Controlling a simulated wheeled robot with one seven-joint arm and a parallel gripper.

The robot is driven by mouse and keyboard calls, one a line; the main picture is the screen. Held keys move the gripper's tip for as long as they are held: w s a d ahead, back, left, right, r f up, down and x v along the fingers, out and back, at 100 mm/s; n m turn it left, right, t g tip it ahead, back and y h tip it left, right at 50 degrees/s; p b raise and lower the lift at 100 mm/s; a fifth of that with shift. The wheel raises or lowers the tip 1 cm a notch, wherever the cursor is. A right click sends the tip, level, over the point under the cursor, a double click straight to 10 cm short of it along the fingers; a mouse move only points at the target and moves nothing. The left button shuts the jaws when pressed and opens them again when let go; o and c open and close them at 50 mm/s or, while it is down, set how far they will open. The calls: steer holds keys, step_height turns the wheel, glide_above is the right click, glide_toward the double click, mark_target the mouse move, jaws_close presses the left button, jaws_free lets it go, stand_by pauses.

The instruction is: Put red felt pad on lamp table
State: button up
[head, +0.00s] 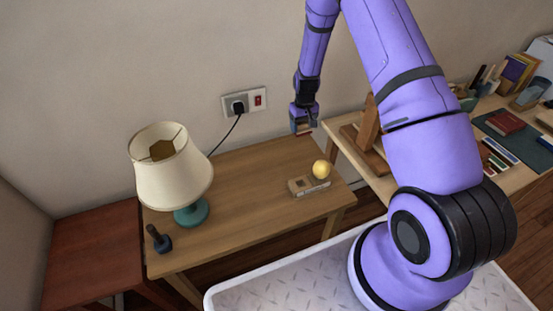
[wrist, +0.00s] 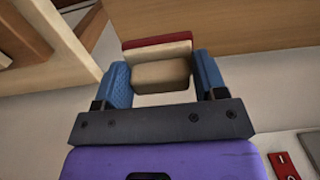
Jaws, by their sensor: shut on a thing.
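My gripper (head: 303,126) is high above the back right corner of the lamp table (head: 250,165), near the wall. In the wrist view its two blue fingers are shut on a small layered block (wrist: 160,74), tan and cream. A red layer, seemingly the red felt pad (wrist: 158,42), lies along its far side. In the head view a thin red edge shows under the fingers, well clear of the tabletop. The lamp table is light wood and carries a lamp (head: 175,185) with a cream shade and teal base.
A wooden block (head: 309,188) with a yellow ball (head: 321,169) sits at the table's right. A dark knobbed tool (head: 158,240) stands at the front left. A cord runs from the wall socket (head: 239,103) behind the lamp. The table's middle is clear. A cluttered desk (head: 470,150) stands right.

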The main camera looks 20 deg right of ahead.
mark_target(300, 149)
step_height(300, 149, down, 9)
steer(key=shift+f, duration=0.2)
steer(key=o, duration=1)
steer(key=shift+c, duration=0.2)
